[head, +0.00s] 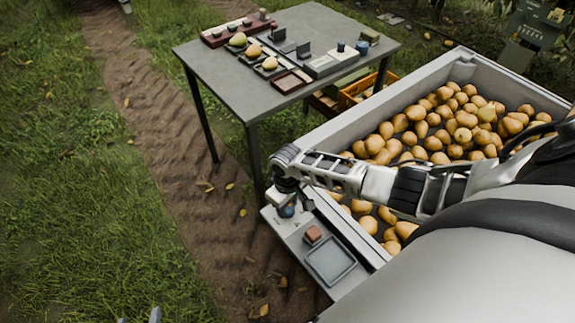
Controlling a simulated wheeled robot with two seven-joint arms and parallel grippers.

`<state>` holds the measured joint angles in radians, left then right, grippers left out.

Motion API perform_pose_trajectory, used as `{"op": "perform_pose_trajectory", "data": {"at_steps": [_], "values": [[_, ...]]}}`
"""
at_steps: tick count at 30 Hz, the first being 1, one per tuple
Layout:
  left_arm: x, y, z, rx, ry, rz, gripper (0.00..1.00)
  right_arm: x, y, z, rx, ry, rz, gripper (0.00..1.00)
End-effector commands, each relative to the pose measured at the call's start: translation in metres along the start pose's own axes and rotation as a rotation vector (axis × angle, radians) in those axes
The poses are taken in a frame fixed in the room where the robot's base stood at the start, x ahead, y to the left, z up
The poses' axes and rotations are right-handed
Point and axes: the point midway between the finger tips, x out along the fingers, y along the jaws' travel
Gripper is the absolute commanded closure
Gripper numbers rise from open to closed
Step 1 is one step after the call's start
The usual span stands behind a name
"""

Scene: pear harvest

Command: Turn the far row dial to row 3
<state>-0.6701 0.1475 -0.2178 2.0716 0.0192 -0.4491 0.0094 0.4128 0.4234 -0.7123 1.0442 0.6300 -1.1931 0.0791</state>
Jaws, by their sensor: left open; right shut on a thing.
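A small blue round knob (287,211), which looks like a dial, sits at the far left end of the grey ledge (303,240) on the near side of the pear bin. My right gripper (286,196) reaches in from the right, points down over this knob and is shut on it. The gripper hides the knob's top, and no row number can be read. My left gripper (139,317) shows only its fingertips at the bottom edge, apart and empty, over the grass.
The bin (340,126) is full of pears. A grey table (225,66) with pears, trays and small devices stands behind. Grass and a dirt track lie open at left.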

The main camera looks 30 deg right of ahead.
Motion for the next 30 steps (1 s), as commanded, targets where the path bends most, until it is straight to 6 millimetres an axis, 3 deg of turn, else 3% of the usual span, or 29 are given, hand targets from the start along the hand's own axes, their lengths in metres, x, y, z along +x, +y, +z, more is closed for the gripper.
{"op": "perform_pose_trajectory", "data": {"at_steps": [15, 30], "values": [[-0.0092, -0.0048, -0.0108, 0.016, -0.011, -0.012, 0.51, -0.0017, -0.0014, 0.0, 0.415, -0.002, -0.003, 0.85], [-0.0103, -0.0042, -0.0124, 0.003, -0.013, -0.018, 0.51, -0.0004, -0.0003, -0.0006, 0.547, 0.001, -0.002, 0.85]]}}
